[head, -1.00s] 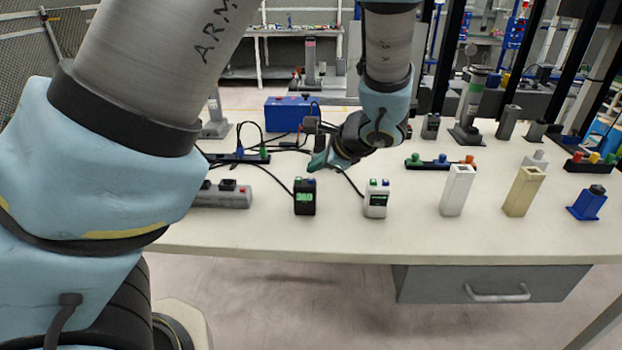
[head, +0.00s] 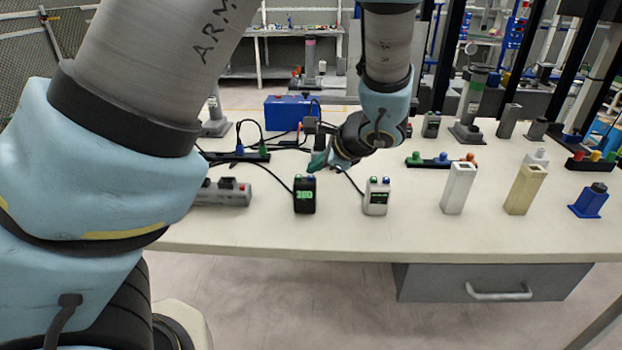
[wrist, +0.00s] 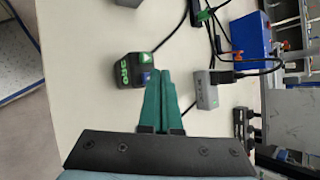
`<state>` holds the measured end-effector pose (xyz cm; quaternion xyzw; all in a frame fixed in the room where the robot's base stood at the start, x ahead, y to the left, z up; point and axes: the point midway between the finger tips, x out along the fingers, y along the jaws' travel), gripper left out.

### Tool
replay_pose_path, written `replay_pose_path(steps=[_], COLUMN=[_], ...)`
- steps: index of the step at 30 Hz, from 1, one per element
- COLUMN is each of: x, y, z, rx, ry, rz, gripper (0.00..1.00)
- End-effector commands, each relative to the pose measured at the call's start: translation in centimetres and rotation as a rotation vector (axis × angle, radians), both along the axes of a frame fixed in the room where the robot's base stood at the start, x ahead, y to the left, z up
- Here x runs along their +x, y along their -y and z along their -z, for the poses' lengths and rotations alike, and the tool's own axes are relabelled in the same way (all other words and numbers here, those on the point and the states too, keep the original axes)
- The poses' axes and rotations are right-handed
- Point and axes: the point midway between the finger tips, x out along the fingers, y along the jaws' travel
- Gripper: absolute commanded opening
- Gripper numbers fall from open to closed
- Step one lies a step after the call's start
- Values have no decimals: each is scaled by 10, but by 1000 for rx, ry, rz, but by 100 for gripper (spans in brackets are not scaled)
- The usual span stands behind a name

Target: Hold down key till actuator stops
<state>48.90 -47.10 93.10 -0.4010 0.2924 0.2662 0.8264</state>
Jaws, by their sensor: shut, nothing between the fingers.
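A black box (head: 305,197) with a lit green number display stands near the table's front edge; it also shows in the wrist view (wrist: 127,72). On its top are a green key (head: 298,177) and a blue key (head: 310,177). My gripper (head: 317,166) is shut and empty, with its green fingertips pointing down just behind the box top. In the wrist view the fingertips (wrist: 163,74) lie beside the blue key (wrist: 147,77) and partly cover it. I cannot tell whether they touch it. I cannot tell which thing is the actuator.
A white box (head: 376,199) with two keys stands to the right. A grey power strip (head: 222,193) is on the left, with black cables behind. A blue box (head: 290,113) stands farther back. White (head: 457,189) and tan (head: 524,191) blocks stand right. Table front is clear.

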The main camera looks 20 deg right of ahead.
Motion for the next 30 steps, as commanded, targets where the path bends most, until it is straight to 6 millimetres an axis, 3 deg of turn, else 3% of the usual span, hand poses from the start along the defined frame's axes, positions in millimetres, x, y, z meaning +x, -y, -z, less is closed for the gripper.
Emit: replay_pose_path(steps=[30], x=[0], y=[0], z=[8], rx=[0], ry=[0], rz=[0], gripper=[0])
